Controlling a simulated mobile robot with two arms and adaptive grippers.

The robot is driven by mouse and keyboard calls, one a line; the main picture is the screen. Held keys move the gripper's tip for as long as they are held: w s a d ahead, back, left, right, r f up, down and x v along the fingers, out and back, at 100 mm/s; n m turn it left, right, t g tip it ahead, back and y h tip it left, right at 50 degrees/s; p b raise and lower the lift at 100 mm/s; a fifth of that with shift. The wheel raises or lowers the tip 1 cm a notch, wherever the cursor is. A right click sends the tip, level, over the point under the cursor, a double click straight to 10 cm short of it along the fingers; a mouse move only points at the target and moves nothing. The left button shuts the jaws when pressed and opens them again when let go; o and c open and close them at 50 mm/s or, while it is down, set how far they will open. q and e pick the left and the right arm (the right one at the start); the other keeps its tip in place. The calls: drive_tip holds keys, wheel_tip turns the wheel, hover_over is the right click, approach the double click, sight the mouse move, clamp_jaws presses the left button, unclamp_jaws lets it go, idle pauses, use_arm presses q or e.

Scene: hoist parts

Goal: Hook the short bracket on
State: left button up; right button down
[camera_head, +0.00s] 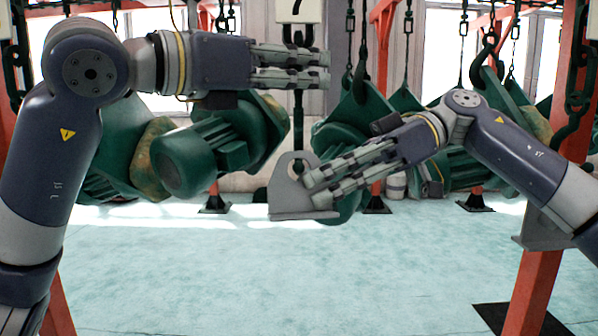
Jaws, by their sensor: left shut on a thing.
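The short bracket (287,190) is a grey metal plate with a rounded top, a hole and a flat foot. It is upright in mid-air at the picture's centre. My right gripper (311,190) reaches in from the right, its fingers over the bracket's right side, and appears shut on it. My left gripper (322,68) is higher, pointing right, shut on the dark hanging hook (298,125) below a pale block (298,10). The fingers hide part of the hook. Its lower part runs down behind the fingers to just above the bracket; contact between them cannot be told.
Green motor hoists (205,155) hang behind my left gripper, and more (345,135) hang behind the bracket and my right arm. Dark chains (407,45) hang at the back. A red post (535,290) stands at right. The pale floor (290,280) in front is clear.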

use_arm(q)
drive_tip(key=shift+w, duration=0.15)
use_arm(e)
drive_tip(key=shift+s+r, duration=0.35)
drive_tip(key=shift+r, duration=0.25)
drive_tip(key=shift+w+a, duration=0.1)
drive_tip(key=shift+w, duration=0.05)
drive_tip(key=shift+w+f+n, duration=0.35)
drive_tip(key=shift+w+n, duration=0.05)
drive_tip(key=shift+w, duration=0.35)
use_arm(q)
drive_tip(key=shift+s, duration=0.2)
drive_tip(key=shift+d, duration=0.1)
use_arm(e)
drive_tip(key=shift+w+a+f, duration=0.1)
drive_tip(key=shift+w+f, duration=0.05)
drive_tip(key=shift+f, duration=0.1)
use_arm(q)
drive_tip(key=shift+r, duration=0.1)
use_arm(e)
drive_tip(key=shift+f, duration=0.1)
drive_tip(key=shift+w+f+n+t, duration=0.2)
drive_tip(key=shift+w+n+t, duration=0.1)
drive_tip(key=shift+w+t, duration=0.1)
use_arm(q)
drive_tip(key=shift+r, duration=0.1)
use_arm(e)
drive_tip(key=shift+w+f, duration=0.15)
drive_tip(key=shift+f, duration=0.35)
idle(0.9)
